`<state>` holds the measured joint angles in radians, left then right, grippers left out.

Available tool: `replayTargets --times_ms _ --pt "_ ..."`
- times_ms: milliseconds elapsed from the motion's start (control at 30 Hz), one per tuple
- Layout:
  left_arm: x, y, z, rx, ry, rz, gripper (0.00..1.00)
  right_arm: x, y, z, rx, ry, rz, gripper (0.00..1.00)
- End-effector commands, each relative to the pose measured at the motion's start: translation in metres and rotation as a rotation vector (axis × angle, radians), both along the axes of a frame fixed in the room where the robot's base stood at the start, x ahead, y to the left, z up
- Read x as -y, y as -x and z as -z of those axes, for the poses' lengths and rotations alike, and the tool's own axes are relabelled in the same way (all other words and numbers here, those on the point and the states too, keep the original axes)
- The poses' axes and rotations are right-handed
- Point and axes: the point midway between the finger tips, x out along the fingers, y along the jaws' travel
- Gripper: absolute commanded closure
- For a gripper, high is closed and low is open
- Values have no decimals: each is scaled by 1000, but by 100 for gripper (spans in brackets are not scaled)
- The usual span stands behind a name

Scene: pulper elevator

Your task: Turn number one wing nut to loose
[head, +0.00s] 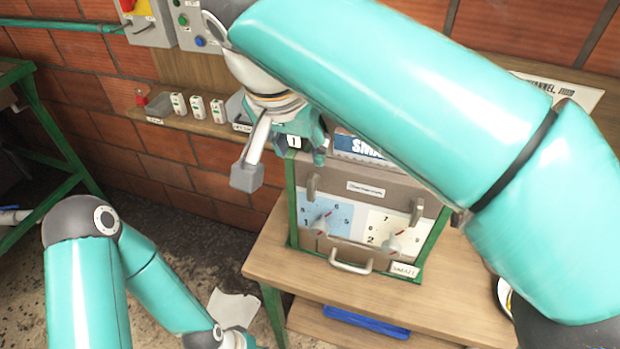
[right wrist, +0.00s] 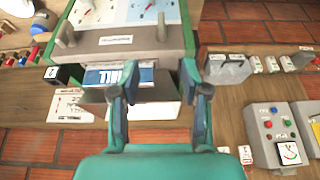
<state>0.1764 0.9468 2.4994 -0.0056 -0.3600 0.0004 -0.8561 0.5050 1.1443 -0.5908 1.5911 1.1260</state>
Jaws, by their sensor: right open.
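The green-framed box (head: 352,262) stands on the wooden table, its front panel facing me. My right gripper (head: 306,156) hangs behind the box's top edge, partly hidden by the box and my arm. In the right wrist view its fingers (right wrist: 160,97) are apart and empty, over a white and blue box (right wrist: 113,77) labelled in large letters. My left gripper is outside the frame.
Grey upright posts (head: 311,187) stand at both sides of the panel, with a handle (head: 350,266) below. A wall shelf (head: 185,124) holds small white items. A grey switch box (right wrist: 281,130) shows lower right in the right wrist view. Bare tabletop (head: 400,300) lies before the box.

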Motion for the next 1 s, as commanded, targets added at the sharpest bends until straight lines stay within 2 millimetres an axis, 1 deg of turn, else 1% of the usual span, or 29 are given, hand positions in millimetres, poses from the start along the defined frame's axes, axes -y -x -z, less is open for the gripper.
replayTargets --times_ms 33,100,200,400,600,700,800,1000 --pt "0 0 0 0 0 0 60 2 -3 9 -5 3 1 54" --pt "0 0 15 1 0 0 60 2 -9 29 -4 2 -1 54" --pt "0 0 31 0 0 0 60 4 -17 49 -2 0 -3 54" --pt "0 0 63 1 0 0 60 8 -32 88 -2 1 -4 54" --pt "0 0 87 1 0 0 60 12 -45 120 -2 0 -5 54" --pt "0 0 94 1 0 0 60 13 -50 130 -2 1 -6 54" --pt "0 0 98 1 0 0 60 14 -53 135 -1 0 -6 54" --pt "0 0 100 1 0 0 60 14 -55 138 -1 0 -8 54"
